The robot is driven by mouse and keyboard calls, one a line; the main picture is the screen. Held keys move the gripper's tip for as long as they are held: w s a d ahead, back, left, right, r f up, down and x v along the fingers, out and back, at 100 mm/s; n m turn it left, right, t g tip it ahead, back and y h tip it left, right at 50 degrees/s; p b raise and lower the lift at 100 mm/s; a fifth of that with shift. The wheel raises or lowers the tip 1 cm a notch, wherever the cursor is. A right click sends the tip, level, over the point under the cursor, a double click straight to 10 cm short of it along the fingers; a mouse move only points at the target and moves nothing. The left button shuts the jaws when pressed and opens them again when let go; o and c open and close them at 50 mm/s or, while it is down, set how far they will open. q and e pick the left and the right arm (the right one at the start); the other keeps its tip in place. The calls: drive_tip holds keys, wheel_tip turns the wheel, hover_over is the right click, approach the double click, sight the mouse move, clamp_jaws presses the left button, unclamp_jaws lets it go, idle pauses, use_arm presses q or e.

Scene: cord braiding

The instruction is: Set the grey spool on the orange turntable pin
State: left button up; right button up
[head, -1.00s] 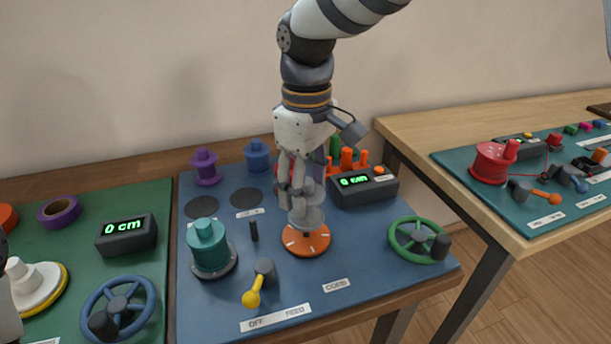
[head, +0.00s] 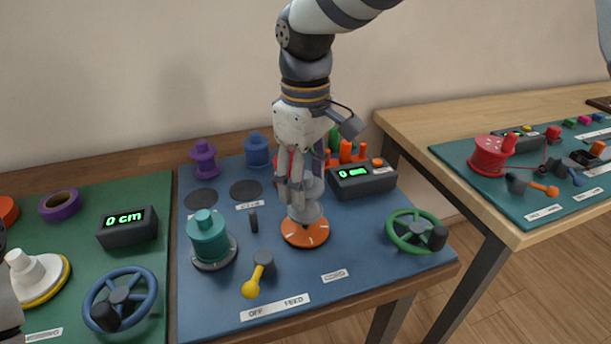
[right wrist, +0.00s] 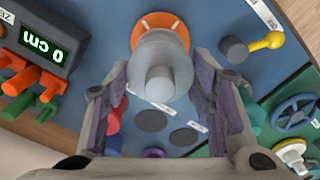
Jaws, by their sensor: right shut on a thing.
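The grey spool (head: 308,215) stands upright at the orange turntable (head: 305,235), directly above its middle in the head view. My right gripper (head: 297,207) comes down from above and is shut on the spool's upper part. In the right wrist view the grey spool (right wrist: 160,65) sits between the two fingers, its round end facing the camera, with the orange turntable (right wrist: 160,22) behind it. The turntable's pin is hidden by the spool, and I cannot tell whether the spool rests fully on the disc.
Left of the turntable stand a short black post (head: 253,221), a teal spool (head: 208,238) and a yellow-handled lever (head: 258,275). A display box (head: 361,180) stands behind right, and a green handwheel (head: 416,232) at right. The blue board in front is mostly clear.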

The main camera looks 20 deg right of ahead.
drive_tip(key=shift+f, duration=0.95)
drive_tip(key=shift+f, duration=0.2)
drive_tip(key=shift+f, duration=0.6)
drive_tip(key=o, duration=1.2)
drive_tip(key=shift+c, duration=0.2)
drive_tip(key=shift+r, duration=3.95)
